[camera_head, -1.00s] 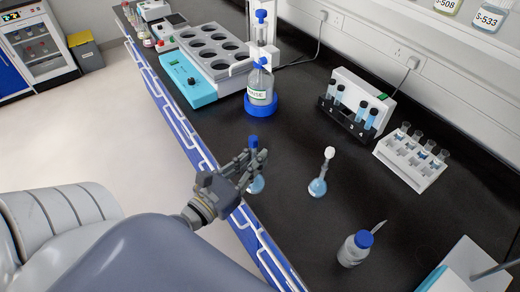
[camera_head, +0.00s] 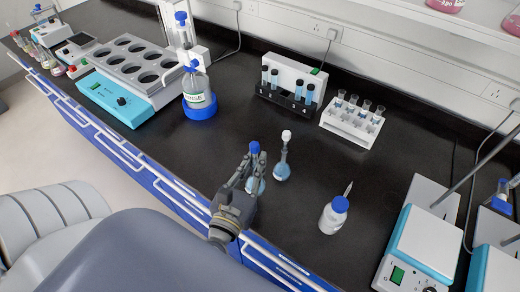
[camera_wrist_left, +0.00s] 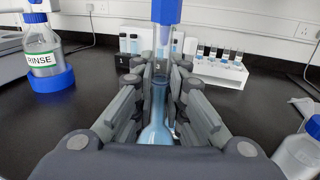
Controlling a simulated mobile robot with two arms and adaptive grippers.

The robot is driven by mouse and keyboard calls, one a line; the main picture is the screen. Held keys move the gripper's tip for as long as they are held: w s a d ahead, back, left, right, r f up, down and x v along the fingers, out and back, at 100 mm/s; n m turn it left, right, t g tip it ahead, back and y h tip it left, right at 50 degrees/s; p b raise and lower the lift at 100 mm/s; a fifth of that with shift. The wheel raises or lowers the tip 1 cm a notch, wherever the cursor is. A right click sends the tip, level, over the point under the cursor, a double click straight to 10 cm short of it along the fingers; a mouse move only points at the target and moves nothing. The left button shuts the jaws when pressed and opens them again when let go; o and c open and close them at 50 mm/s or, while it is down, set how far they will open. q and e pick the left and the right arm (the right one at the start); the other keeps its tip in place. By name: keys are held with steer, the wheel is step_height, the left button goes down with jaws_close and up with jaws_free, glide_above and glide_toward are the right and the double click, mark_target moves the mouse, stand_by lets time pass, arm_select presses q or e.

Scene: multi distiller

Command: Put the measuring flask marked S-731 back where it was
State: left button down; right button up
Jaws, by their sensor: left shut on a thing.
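My left gripper (camera_head: 256,168) is shut around the neck of a measuring flask with a blue cap (camera_head: 255,147) and pale blue liquid in its bulb. In the left wrist view the blue-capped flask (camera_wrist_left: 155,134) stands upright between the fingers (camera_wrist_left: 163,88). No marking on it is readable, and I cannot tell whether its base touches the bench. A second flask with a white stopper (camera_head: 282,170) and blue liquid stands just right of it on the black bench (camera_head: 220,150). My right gripper is not in view.
A blue-capped wash bottle (camera_head: 334,216) stands to the right, before a hotplate stirrer (camera_head: 424,240). Behind are a dark tube holder (camera_head: 288,98), a white vial rack (camera_head: 351,124) and a rinse bottle (camera_head: 197,92). A block with round wells (camera_head: 130,70) is at left. Black bench between is clear.

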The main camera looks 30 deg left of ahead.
arm_select(q)
steer(key=w+a+f+p, duration=0.3)
steer(key=w+a+f, duration=0.2)
steer(key=w+a, duration=0.4)
steer(key=w, duration=0.3)
steer(key=shift+w+a+f, duration=0.15)
steer(key=shift+w+a, duration=0.15)
steer(key=c, duration=1.6)
jaws_free()
steer(key=shift+c, duration=0.2)
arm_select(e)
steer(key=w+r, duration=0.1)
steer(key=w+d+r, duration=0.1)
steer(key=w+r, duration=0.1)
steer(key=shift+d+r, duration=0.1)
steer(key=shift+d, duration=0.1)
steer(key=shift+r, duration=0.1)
arm_select(q)
steer(key=s+d+b, duration=0.2)
steer(key=s+b, duration=0.1)
steer(key=s, duration=0.9)
steer(key=shift+r+b, duration=0.2)
steer(key=shift+b, duration=0.2)
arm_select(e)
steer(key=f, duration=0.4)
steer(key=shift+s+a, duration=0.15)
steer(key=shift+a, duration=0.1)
